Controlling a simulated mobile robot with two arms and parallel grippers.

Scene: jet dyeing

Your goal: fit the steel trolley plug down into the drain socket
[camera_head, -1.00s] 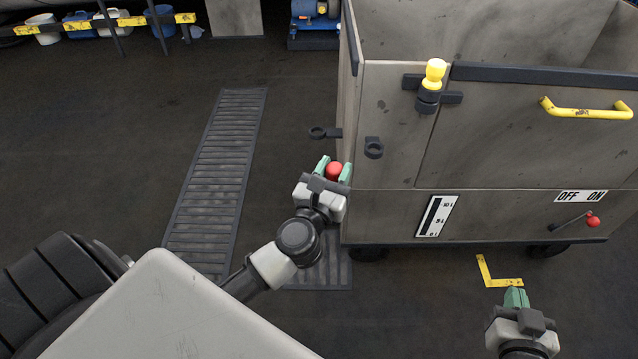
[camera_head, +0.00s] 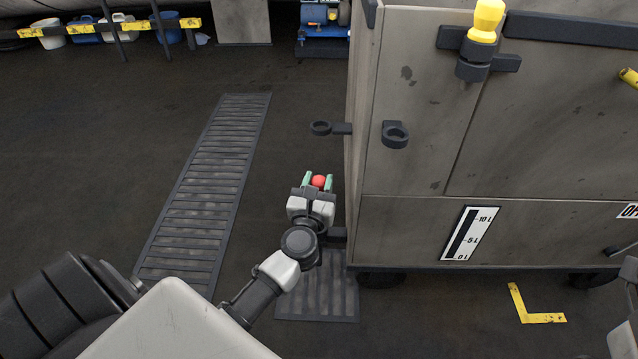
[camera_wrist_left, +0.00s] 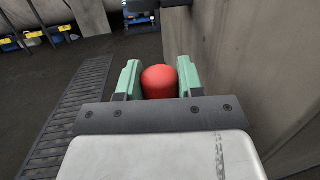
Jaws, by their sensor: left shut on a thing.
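My left gripper (camera_head: 318,184) is shut on a red round-topped plug (camera_head: 319,181), held beside the left side of the steel trolley (camera_head: 410,225) at lower-panel height. In the left wrist view the red plug (camera_wrist_left: 159,82) sits between the green fingertips; its lower part is hidden. A dark fitting (camera_head: 336,234) juts from the trolley's lower left side, just behind my wrist; I cannot tell whether it is the drain socket. Two empty dark rings are higher up, one on the left side (camera_head: 321,128) and one on the front (camera_head: 396,135). Only a pale piece of my right arm shows at the right edge.
A yellow plug (camera_head: 486,20) stands in a dark holder on the trolley front. A level gauge (camera_head: 470,233) is lower down. A floor grating (camera_head: 215,170) runs to the left of my gripper. A yellow corner mark (camera_head: 535,312) lies in front.

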